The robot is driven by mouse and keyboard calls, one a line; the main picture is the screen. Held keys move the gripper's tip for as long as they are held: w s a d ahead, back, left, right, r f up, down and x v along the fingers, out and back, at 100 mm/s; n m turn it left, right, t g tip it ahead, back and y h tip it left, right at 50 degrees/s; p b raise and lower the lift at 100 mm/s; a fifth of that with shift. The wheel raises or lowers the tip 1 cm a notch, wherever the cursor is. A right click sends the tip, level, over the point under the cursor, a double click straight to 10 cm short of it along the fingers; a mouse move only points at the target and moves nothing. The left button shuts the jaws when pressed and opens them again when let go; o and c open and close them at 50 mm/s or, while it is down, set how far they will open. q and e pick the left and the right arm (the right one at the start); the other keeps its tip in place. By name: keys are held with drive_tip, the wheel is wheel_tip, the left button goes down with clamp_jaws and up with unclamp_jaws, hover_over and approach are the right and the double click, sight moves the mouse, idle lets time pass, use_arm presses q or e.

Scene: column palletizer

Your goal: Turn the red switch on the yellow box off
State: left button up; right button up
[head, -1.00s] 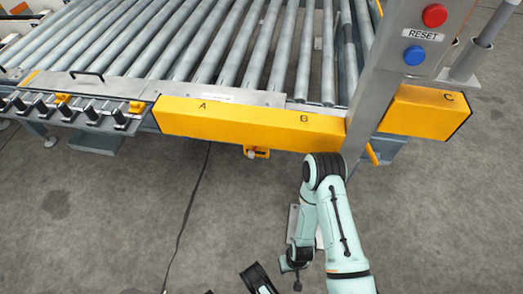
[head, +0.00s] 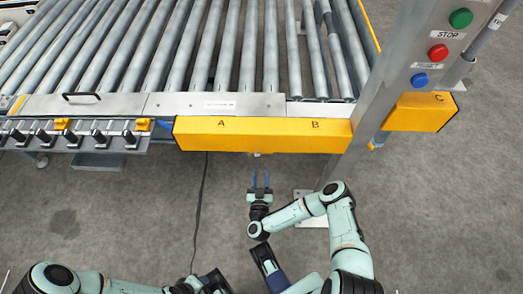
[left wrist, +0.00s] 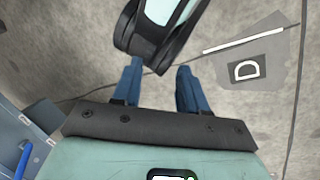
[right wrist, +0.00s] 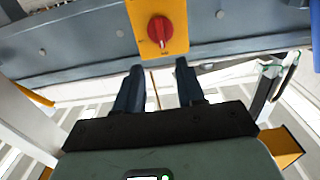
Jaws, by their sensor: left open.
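The red switch (right wrist: 160,30) is a round knob on the yellow box (right wrist: 140,12), straight ahead of my right gripper in the right wrist view. Its ridge looks roughly upright; the small labels are unreadable. In the head view only a sliver of the box shows under the A–B guard, and the switch is hidden. My right gripper (head: 260,180) is open and empty, short of the box, fingers pointing at it. In the right wrist view its fingertips (right wrist: 159,66) sit just below the switch, apart from it. My left gripper (left wrist: 160,68) is open and empty above the floor.
A yellow guard (head: 265,134) marked A and B overhangs the box, below the roller conveyor. A cable (head: 201,205) runs along the floor. One of my teal links crosses the left wrist view.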

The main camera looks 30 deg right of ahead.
use_arm(q)
drive_tip(key=w+a+f+t+b, duration=0.1)
drive_tip(key=w+a+f+b, duration=0.1)
drive_tip(key=w+f+b, duration=0.1)
drive_tip(key=shift+w+a+f+t+y, duration=0.35)
drive_tip(key=shift+w+f+t+y, duration=0.1)
drive_tip(key=shift+w, duration=0.75)
use_arm(e)
drive_tip(key=x, duration=1.2)
drive_tip(key=shift+w+a, duration=0.1)
drive_tip(key=shift+w, duration=0.05)
clamp_jaws()
